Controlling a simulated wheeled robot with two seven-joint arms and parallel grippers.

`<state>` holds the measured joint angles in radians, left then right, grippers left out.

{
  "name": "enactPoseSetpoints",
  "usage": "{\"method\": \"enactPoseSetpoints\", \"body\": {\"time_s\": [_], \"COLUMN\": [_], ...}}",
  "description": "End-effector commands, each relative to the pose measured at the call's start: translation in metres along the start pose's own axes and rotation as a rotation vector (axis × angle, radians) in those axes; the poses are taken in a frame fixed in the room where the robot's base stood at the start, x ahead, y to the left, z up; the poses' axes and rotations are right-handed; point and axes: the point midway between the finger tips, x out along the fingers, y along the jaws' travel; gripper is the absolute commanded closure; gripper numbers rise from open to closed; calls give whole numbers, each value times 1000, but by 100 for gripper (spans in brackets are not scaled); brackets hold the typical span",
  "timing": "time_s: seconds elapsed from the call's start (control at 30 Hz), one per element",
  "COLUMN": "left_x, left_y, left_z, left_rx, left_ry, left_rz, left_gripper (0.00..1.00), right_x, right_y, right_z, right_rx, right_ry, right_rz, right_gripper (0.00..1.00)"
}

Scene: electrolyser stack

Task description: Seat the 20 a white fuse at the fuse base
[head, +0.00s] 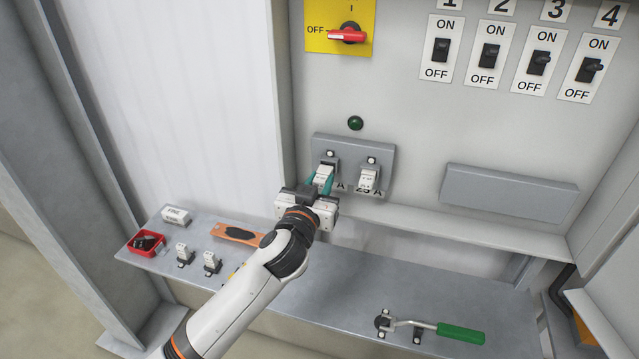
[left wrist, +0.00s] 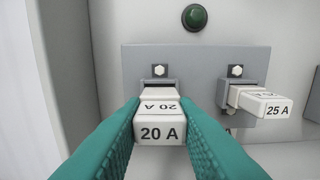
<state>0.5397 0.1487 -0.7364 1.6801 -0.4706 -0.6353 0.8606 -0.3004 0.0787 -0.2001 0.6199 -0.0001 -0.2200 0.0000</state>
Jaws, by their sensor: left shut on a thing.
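The white 20 A fuse (left wrist: 161,131) is between the teal fingers of my left gripper (left wrist: 162,130), which is shut on it. In the left wrist view the fuse's far end meets the left slot of the grey fuse base (left wrist: 203,57); how deep it sits I cannot tell. In the head view my left gripper (head: 320,183) is at the left position of the fuse base (head: 353,146), and the fuse (head: 325,173) shows partly between the fingers. A white 25 A fuse (head: 368,178) is in the right position, also in the left wrist view (left wrist: 262,102). My right gripper is not in view.
A red rotary switch (head: 347,36) and a green lamp (head: 355,123) are above. A blank grey panel (head: 508,192) is to the right.

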Motion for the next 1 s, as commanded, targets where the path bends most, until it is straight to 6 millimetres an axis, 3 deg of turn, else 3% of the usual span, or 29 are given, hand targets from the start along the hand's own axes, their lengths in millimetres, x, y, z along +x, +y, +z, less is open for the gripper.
{"method": "enactPoseSetpoints", "body": {"time_s": [1.0], "left_x": [15], "left_y": [0], "left_z": [0], "left_rx": [0], "left_ry": [-1], "left_rz": [0], "left_gripper": [100], "right_x": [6], "right_y": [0], "right_z": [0], "right_rx": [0], "right_ry": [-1], "right_rz": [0], "right_gripper": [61]}}
